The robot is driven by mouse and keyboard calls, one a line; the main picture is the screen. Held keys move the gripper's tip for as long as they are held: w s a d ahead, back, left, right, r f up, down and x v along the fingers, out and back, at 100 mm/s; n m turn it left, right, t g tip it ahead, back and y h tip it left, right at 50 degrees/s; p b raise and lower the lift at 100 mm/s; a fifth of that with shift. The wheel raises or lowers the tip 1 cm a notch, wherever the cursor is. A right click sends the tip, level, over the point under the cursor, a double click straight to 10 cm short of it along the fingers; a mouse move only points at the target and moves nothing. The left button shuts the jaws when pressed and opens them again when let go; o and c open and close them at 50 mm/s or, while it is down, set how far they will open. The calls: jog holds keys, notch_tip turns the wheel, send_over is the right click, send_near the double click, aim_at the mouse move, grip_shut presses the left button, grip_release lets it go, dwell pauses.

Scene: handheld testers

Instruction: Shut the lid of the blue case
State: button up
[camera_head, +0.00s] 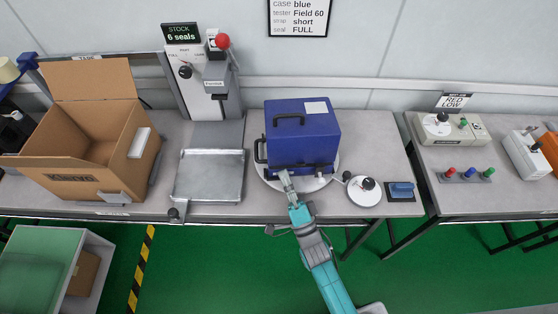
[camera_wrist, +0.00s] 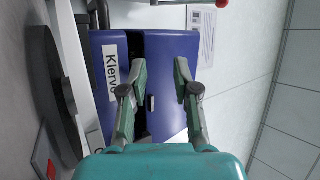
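The blue case (camera_head: 302,142) stands on a round pale turntable (camera_head: 265,176) at the middle of the bench. It has a black handle on top, another at its left side and a white label on top. In the wrist view, a dark gap separates the blue part with the "Klervo" label (camera_wrist: 111,70) from the blue part on the right (camera_wrist: 170,60); I cannot tell how far the lid stands open. My gripper (camera_head: 284,176) is at the case's front lower edge. In the wrist view, its fingers (camera_wrist: 160,68) are apart, with nothing held between them.
A metal tray (camera_head: 210,176) and an open cardboard box (camera_head: 85,135) are left of the case. A tester stand with a red knob (camera_head: 222,41) is behind the tray. A round dial (camera_head: 364,190) and a blue-topped pad (camera_head: 402,190) are close to the right.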

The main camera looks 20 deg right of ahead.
jog(key=shift+v, duration=2.3)
